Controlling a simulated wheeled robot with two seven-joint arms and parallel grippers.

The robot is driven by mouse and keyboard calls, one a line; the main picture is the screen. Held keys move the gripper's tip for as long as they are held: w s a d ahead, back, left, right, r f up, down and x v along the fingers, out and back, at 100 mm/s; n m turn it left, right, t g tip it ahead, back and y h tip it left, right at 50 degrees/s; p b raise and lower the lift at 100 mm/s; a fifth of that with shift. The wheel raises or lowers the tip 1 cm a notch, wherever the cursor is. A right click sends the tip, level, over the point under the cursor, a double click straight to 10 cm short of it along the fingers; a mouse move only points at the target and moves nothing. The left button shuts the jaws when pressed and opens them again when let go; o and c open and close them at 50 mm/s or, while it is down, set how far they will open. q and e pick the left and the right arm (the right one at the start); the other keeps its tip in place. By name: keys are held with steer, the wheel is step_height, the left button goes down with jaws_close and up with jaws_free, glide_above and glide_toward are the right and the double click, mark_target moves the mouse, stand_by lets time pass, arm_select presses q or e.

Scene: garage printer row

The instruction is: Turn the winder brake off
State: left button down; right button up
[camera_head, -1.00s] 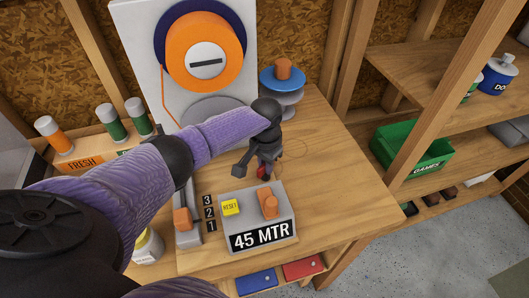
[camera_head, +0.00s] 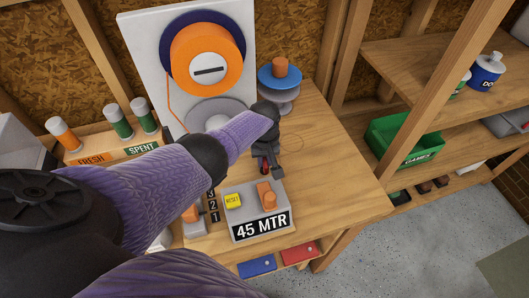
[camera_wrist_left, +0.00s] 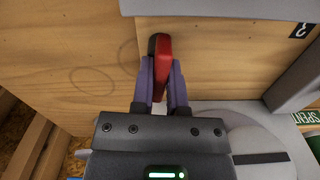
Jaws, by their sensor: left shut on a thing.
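A small red-and-black handle (camera_head: 265,163) stands on the wooden bench between the winder and the grey counter box; I take it for the winder brake, but no label shows. My left gripper (camera_head: 267,167) is at it, reaching from above. In the left wrist view the two purple fingers (camera_wrist_left: 162,82) are shut on the red-and-black handle (camera_wrist_left: 163,48), one on each side. The handle's base is mostly hidden in both views. The winder (camera_head: 207,58), with its orange-and-blue spool on a white panel, stands behind. My right gripper is not in view.
The counter box (camera_head: 262,225) reads "45 MTR" and carries a yellow reset button (camera_head: 233,201) and an orange knob (camera_head: 267,196). My arm partly covers a lever marked 1, 2, 3 (camera_head: 193,213). A blue pulley (camera_head: 280,80) stands behind. The bench's right side is clear.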

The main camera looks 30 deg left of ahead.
mark_target(264, 158)
arm_select(q)
steer(key=shift+w+r+n, duration=0.1)
steer(key=shift+n, duration=0.5)
steer(key=c, duration=0.6)
jaws_free()
steer(key=shift+c, duration=0.2)
step_height(264, 158, up, 9)
steer(key=p, duration=0.7)
steer(key=shift+r, duration=0.15)
steer(key=shift+r+p, duration=0.3)
steer(key=shift+r, duration=0.05)
steer(key=shift+f, duration=0.1)
